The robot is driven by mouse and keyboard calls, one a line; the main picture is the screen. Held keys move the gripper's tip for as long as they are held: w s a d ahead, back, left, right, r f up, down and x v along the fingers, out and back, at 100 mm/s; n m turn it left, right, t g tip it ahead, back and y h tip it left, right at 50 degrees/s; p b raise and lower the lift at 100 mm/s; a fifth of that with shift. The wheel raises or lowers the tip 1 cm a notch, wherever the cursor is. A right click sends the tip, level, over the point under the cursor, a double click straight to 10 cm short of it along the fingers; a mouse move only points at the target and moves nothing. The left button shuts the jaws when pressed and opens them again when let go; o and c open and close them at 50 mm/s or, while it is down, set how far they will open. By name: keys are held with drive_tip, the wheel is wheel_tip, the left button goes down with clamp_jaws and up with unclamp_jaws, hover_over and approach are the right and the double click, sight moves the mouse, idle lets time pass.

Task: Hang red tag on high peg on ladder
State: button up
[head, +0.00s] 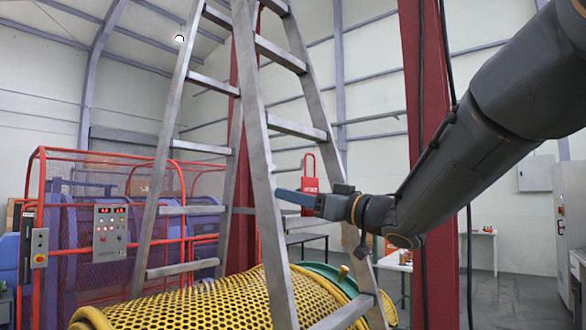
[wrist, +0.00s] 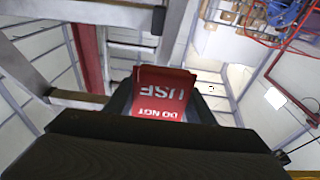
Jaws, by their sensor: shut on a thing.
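The metal ladder (head: 262,165) rises out of the top of the head view. The fingertips overlap the rail in the picture; I cannot tell whether they touch it. I cannot clearly make out the high peg.
A yellow mesh guard (head: 200,302) lies around the ladder's foot. Red fencing with a control box (head: 110,233) stands at the left. A red column (head: 428,110) rises behind my arm. A low table (head: 398,262) stands at the right, with open floor beyond.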

sight(311, 212)
drive_tip(key=shift+w+a, duration=0.15)
drive_tip(key=shift+w+a+f, duration=0.1)
drive_tip(key=shift+w+a, duration=0.6)
drive_tip(key=shift+a, duration=0.15)
drive_tip(key=shift+w+a+f, duration=0.1)
drive_tip(key=shift+w+a, duration=0.55)
drive_tip(key=shift+a, duration=0.2)
drive_tip(key=shift+f, duration=0.15)
idle(1.0)
drive_tip(key=shift+a+f+b, duration=0.1)
drive_tip(key=shift+f+b, duration=0.35)
drive_tip(key=shift+f, duration=0.3)
idle(0.6)
drive_tip(key=o, duration=1.1)
drive_tip(key=shift+p+v, duration=0.6)
drive_tip(key=shift+v, duration=3.85)
